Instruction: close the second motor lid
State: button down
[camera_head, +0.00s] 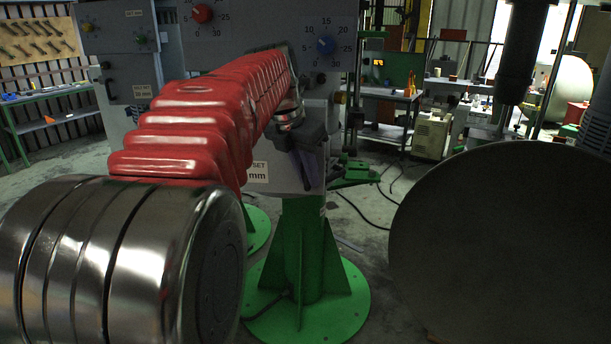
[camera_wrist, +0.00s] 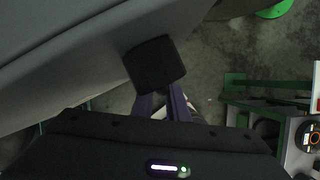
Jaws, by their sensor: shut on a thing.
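A grey panel (camera_head: 262,105) with a blue knob (camera_head: 326,45) and a red knob (camera_head: 203,13) stands on a green pedestal (camera_head: 303,265) in the head view. I cannot tell which part is the second motor lid. In the wrist view my gripper (camera_wrist: 164,102) is shut on a dark square block (camera_wrist: 154,63), which lies against a large grey surface (camera_wrist: 85,45). The fingertips are hidden behind the block. I cannot tell whether the block is fixed to that surface.
A large round grey disc (camera_head: 490,240) fills the right foreground. Another grey cabinet (camera_head: 122,50) stands at the back left, near a green workbench (camera_head: 55,95). Dark cables (camera_head: 362,215) lie on the concrete floor right of the pedestal.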

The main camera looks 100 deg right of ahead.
jog(key=shift+d, duration=0.1)
jog(key=c, duration=1.8)
grip_release()
jog(key=shift+o, duration=0.2)
jog(key=shift+r, duration=0.1)
jog(key=v, duration=1.3)
jog(key=shift+a+r, duration=0.25)
jog(key=shift+r, duration=0.05)
jog(key=shift+w, duration=0.15)
